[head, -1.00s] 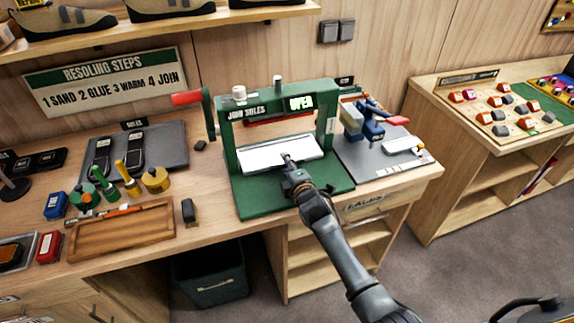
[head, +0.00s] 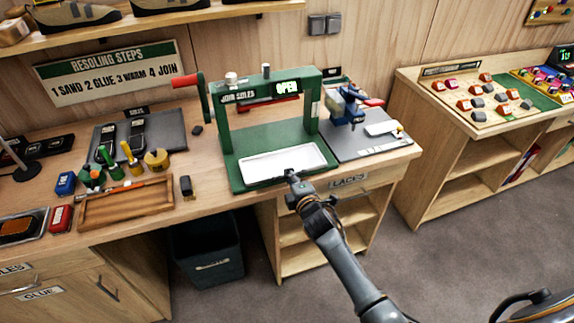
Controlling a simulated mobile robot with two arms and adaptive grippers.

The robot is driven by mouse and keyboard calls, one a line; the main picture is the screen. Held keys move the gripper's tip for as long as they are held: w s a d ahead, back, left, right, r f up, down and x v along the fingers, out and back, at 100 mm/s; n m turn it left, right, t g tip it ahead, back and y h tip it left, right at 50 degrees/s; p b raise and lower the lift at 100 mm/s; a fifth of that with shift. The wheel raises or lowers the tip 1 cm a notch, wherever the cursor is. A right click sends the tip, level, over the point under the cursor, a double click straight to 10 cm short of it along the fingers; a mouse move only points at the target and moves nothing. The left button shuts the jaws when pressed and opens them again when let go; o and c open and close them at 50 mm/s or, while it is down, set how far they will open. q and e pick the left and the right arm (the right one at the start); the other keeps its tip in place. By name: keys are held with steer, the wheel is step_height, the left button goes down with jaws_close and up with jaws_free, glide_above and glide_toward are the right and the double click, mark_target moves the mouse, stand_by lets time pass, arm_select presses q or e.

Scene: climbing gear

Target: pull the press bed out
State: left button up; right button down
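The green press (head: 266,118) stands on the bench with its display reading OPEN. Its white press bed (head: 283,162) lies on the green base at the front, out from under the frame. My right gripper (head: 291,176) is at the front edge of the bed, at its middle. The fingers are small and dark, and I cannot tell whether they are closed on the edge. My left gripper is not in view.
A red-handled lever (head: 186,82) is on the press's left side. A blue vise-like tool (head: 347,106) stands on a grey mat (head: 372,145) to the right. A wooden tray (head: 126,204) and glue pots lie left. Open floor lies in front.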

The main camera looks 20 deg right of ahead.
steer(key=shift+s, duration=0.45)
steer(key=c, duration=1.8)
jaws_free()
steer(key=o, duration=0.3)
steer(key=shift+o, duration=0.5)
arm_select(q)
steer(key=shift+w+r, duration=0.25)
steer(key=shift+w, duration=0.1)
arm_select(e)
steer(key=v, duration=1.2)
